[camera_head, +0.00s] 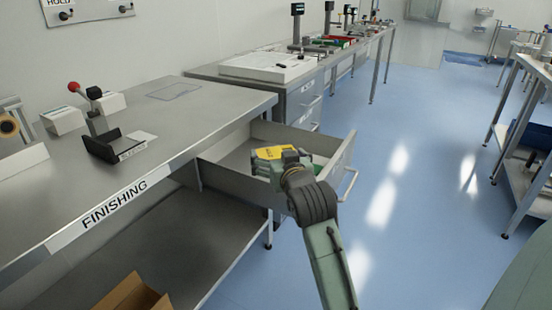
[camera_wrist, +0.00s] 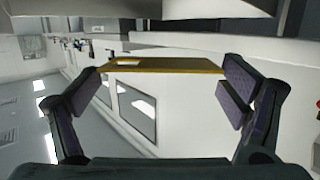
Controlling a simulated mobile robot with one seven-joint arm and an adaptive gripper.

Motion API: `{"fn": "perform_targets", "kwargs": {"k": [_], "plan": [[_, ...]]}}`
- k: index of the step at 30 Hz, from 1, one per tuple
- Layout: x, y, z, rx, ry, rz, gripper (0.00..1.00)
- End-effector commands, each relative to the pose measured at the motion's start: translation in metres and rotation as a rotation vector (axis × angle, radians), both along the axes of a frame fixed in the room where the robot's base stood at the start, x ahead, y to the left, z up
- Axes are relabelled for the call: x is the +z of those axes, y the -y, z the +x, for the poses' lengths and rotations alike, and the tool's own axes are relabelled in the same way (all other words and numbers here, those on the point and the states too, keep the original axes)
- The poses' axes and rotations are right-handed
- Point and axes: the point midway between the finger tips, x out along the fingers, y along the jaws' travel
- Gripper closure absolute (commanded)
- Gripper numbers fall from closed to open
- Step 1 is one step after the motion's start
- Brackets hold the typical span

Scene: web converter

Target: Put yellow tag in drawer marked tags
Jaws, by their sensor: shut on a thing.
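The yellow tag (camera_head: 272,152) is held in my gripper (camera_head: 284,157), over the open drawer (camera_head: 226,177) under the end of the finishing bench. In the wrist view the tag (camera_wrist: 175,65) shows nearly edge-on, spanning between the two dark finger pads, with a hole near its left end. My gripper is shut on it. The drawer is pulled out, and its visible floor at the left looks bare. My gripper and wrist hide part of its inside. No marking on this drawer is readable. Something green shows by the drawer's right side, partly hidden.
The finishing bench (camera_head: 190,122) carries a lever device (camera_head: 96,115) with a red knob. A second bench (camera_head: 290,78) with drawers stands behind the open drawer. A cardboard box (camera_head: 132,296) is below left. The blue floor at the right is clear up to a shelf rack (camera_head: 520,175).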

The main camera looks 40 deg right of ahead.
Motion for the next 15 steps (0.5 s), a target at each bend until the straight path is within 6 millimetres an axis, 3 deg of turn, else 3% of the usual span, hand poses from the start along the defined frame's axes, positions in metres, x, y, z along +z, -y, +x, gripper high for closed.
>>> {"fn": "perform_targets", "kwargs": {"k": [3, 6, 15], "plan": [[0.0, 0.009, 0.019, 0.001, -0.001, 0.001, 0.24], [-0.002, 0.013, 0.026, 0.0, 0.001, 0.0, 0.24], [-0.035, 0.014, 0.027, -0.003, 0.0, 0.003, 0.24]]}}
